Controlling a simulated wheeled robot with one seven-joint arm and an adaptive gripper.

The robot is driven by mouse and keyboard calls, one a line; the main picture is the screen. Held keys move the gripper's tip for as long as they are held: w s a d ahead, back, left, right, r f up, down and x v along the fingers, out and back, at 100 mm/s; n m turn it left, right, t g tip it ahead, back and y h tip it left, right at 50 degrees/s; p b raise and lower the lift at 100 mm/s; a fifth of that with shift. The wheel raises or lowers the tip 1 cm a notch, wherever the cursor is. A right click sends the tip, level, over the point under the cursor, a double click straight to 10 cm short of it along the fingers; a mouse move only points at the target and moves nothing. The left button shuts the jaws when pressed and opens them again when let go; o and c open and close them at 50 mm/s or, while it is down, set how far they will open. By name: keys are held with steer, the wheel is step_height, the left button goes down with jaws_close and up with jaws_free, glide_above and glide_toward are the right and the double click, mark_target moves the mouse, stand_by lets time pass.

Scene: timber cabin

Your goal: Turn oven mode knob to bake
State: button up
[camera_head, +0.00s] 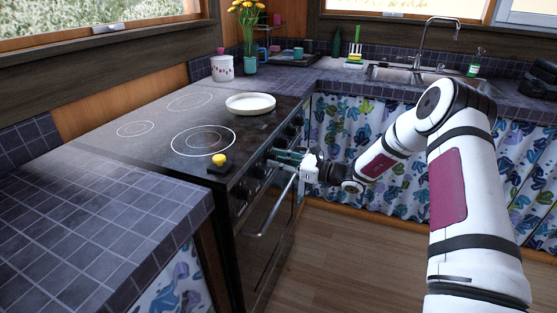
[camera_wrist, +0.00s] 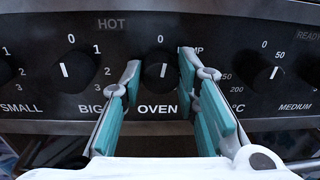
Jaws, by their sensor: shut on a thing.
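The oven mode knob (camera_wrist: 160,76) is a round black knob above the label OVEN in the wrist view. Its white pointer is close to the 0 mark, tilted very slightly. My gripper (camera_wrist: 159,68) has its teal fingers on the left and right sides of this knob and is shut on it. The fingers hide the markings around the knob, so no bake label can be read. In the head view my gripper (camera_head: 284,157) is at the front panel of the stove (camera_head: 262,200), and the knob there is hidden behind it.
An oven handle (camera_head: 273,210) runs below the panel. A white plate (camera_head: 250,104) and a small black-and-yellow object (camera_head: 219,163) are on the stovetop. The wooden floor in front is clear.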

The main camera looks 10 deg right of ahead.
steer(key=m+p, duration=0.1)
steer(key=m, duration=0.3)
steer(key=m+p, duration=0.1)
steer(key=m, duration=0.3)
steer(key=shift+d+m+g, duration=0.1)
steer(key=shift+m+g, duration=0.2)
steer(key=shift+m, duration=0.1)
steer(key=m, duration=0.4)
steer(key=shift+w+p, duration=0.1)
steer(key=shift+p, duration=0.3)
steer(key=shift+m+g, duration=0.3)
steer(key=shift+m, duration=1.9)
steer(key=shift+d, duration=0.1)
steer(key=o, duration=1.2)
steer(key=shift+c, duration=0.2)
steer(key=v, duration=1.2)
